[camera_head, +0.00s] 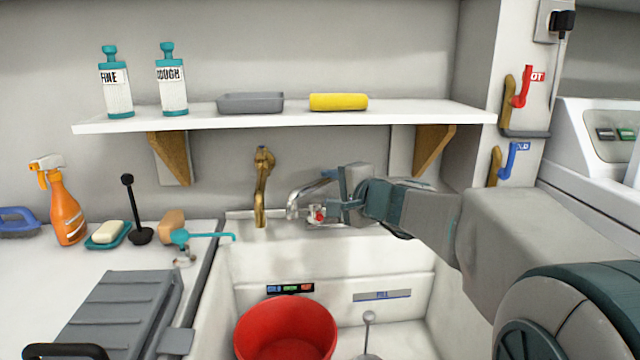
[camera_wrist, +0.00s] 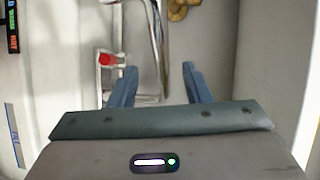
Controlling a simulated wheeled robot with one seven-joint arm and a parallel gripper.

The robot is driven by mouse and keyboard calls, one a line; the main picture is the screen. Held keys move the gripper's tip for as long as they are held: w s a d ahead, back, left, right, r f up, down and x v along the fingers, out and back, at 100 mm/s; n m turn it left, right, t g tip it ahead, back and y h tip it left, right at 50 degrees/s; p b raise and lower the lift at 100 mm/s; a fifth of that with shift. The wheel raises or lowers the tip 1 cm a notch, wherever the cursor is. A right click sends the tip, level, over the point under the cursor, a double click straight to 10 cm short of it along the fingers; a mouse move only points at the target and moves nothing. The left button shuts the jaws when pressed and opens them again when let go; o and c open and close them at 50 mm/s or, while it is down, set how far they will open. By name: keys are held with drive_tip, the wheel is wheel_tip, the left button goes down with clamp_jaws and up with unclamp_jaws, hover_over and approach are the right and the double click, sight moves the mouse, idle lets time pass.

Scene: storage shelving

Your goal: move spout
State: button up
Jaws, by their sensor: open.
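A silver curved spout (camera_head: 298,196) rises at the back of the sink, just left of my gripper (camera_head: 336,190) in the head view. In the wrist view the silver spout (camera_wrist: 160,42) runs down toward the space between the fingers of my gripper (camera_wrist: 159,68). The fingers are apart and hold nothing; I cannot tell whether either touches the spout. A small fitting with a red part (camera_head: 319,214) is beside the spout and also shows in the wrist view (camera_wrist: 106,60). A brass spout (camera_head: 262,187) stands farther left.
A red bucket (camera_head: 287,335) sits in the white sink (camera_head: 330,258). A white shelf (camera_head: 290,119) with bottles, a grey tray and a yellow roll hangs above. Red (camera_head: 522,88) and blue (camera_head: 513,160) levers are on the right wall. A teal-handled tool (camera_head: 200,237) lies on the left counter.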

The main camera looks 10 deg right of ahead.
drive_tip(key=v, duration=0.6)
drive_tip(key=shift+p, duration=0.4)
drive_tip(key=shift+s, duration=0.15)
drive_tip(key=s+a+r+n+g+h+p, duration=0.1)
drive_tip(key=s+a+r+n+g+p, duration=0.1)
drive_tip(key=s+n+g+p, duration=0.35)
drive_tip(key=s+a+r+n+g+p, duration=0.1)
drive_tip(key=s+a+n+g+p, duration=0.1)
drive_tip(key=s+p, duration=0.65)
drive_tip(key=s+d+r+n+g+h+p, duration=0.3)
drive_tip(key=s+p, duration=0.7)
drive_tip(key=p, duration=0.5)
drive_tip(key=d+r+n+h, duration=0.1)
drive_tip(key=d+r+h, duration=0.1)
drive_tip(key=d+h, duration=0.1)
drive_tip(key=shift+d+r+n+p, duration=0.35)
drive_tip(key=shift+d+r+p, duration=0.05)
drive_tip(key=shift+d, duration=0.05)
